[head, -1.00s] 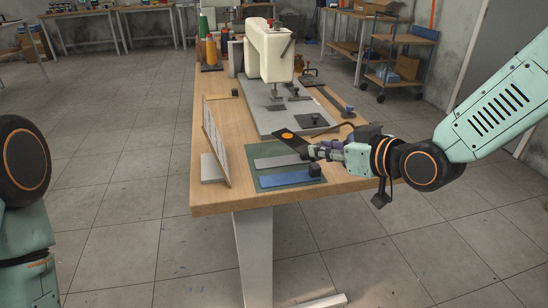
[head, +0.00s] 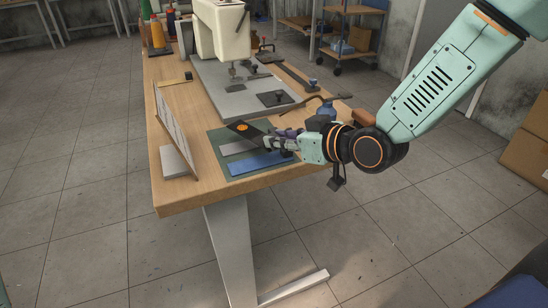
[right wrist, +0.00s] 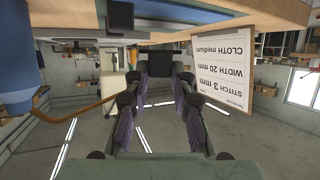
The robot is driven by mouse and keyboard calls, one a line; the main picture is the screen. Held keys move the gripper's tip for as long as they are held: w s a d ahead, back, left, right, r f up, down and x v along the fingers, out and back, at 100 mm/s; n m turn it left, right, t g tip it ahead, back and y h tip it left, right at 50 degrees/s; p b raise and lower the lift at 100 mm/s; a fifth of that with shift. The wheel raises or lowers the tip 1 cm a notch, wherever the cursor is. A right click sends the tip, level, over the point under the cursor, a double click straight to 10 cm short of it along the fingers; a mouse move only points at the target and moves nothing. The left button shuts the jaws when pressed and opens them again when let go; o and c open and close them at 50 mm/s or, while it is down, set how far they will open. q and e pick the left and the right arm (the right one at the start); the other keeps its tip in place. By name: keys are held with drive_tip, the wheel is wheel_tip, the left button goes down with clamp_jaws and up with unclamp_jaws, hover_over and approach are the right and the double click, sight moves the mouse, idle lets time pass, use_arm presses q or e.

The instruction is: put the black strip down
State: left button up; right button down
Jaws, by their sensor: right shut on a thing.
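The black strip (head: 241,127) with an orange dot is over the far part of the green mat (head: 219,157), near the grey strip (head: 238,147). My right gripper (head: 277,144) is shut on its near end, low over the mat. Whether the strip touches the mat cannot be told. A blue strip (head: 258,164) lies at the mat's near edge. In the right wrist view, which looks upside down, the fingers (right wrist: 158,105) show with a dark block between their tips; I cannot tell what it is. My left gripper is out of view.
A sewing machine (head: 219,30) on a grey plate (head: 225,98) stands behind the mat. A leaning card (head: 176,125) stands left of it; its lettered side shows in the right wrist view (right wrist: 232,72). A blue bottle (head: 327,109) stands near the table's right edge.

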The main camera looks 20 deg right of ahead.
sight(280, 168)
drive_tip(key=shift+w+a+f, duration=0.2)
drive_tip(key=shift+f, duration=0.55)
drive_tip(key=f, duration=0.1)
drive_tip(key=f+b, duration=0.1)
drive_tip(key=f, duration=0.1)
drive_tip(key=shift+s+d+b, duration=0.25)
drive_tip(key=shift+s+b, duration=0.05)
drive_tip(key=shift+b, duration=0.1)
drive_tip(key=shift+w+a+f, duration=0.1)
drive_tip(key=shift+a, duration=0.1)
drive_tip(key=c, duration=1.4)
unclamp_jaws()
